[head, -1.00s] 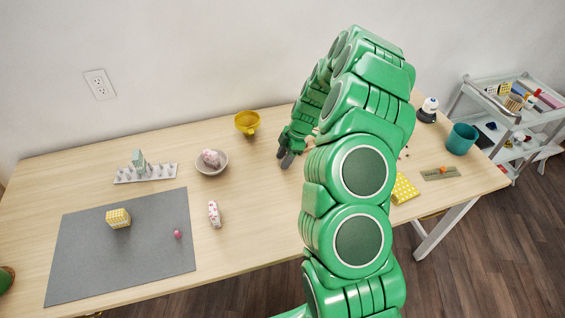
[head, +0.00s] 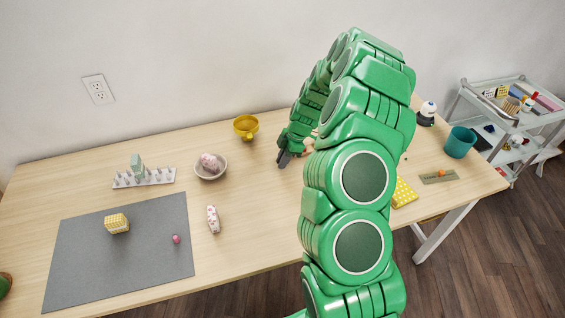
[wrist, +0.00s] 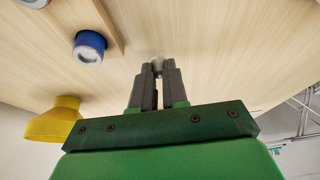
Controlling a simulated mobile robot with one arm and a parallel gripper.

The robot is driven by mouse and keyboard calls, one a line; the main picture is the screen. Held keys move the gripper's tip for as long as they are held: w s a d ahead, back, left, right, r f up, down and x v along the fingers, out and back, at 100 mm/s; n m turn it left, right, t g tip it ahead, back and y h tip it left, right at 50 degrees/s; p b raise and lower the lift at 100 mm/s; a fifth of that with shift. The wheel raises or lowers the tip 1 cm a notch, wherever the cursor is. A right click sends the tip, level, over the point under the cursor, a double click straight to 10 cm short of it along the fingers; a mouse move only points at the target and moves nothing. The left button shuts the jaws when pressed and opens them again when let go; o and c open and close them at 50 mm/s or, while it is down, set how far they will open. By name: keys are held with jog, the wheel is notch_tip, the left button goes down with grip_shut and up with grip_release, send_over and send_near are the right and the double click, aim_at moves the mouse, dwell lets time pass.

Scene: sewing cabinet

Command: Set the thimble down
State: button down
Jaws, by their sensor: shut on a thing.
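My gripper (head: 283,160) hangs low over the back middle of the table (head: 255,195), right of the yellow cup. In the wrist view the gripper (wrist: 157,70) has its fingers nearly together. A small pale thing, which looks like the thimble (wrist: 157,65), shows between the fingertips, mostly hidden by them. The pale wood lies just beyond the tips. I cannot tell whether the thimble touches it. The head view does not show the thimble.
A yellow cup (head: 246,127) and a bowl (head: 210,172) with a pinkish thing in it stand left of my gripper. A blue-rimmed round piece (wrist: 89,46) sits near a wooden edge. A grey mat (head: 120,260) lies at left. Bare wood lies in front of my gripper.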

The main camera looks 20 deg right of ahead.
notch_tip(320, 180, up, 2)
jog(key=shift+r, duration=0.2)
jog(key=s+a+r, duration=0.1)
jog(key=s+r, duration=0.8)
jog(key=s, duration=0.4)
jog(key=shift+s+a+r, duration=0.3)
jog(key=shift+s, duration=0.1)
